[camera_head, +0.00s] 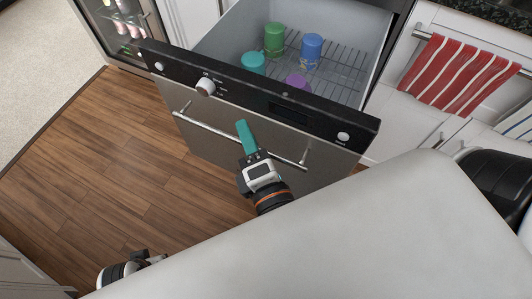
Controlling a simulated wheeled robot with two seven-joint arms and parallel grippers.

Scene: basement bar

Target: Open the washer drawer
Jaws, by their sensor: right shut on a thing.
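The washer drawer (215,132) is a grey-fronted drawer with a black control strip, pulled out from the cabinets. Its inside and wire rack (345,68) show from above. A metal bar handle (212,129) runs across its front. My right gripper (246,137), with teal fingers, is at the handle, right of its middle, and shut on it. The fingers cover part of the bar. My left gripper (140,257) shows only in part at the bottom left, low over the floor; its fingers cannot be made out.
Green, blue, teal and purple cups (312,48) stand in the drawer. A glass-door cooler (122,27) is at the upper left. A red striped towel (455,72) hangs at the right. The wooden floor (115,155) left of the drawer is clear.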

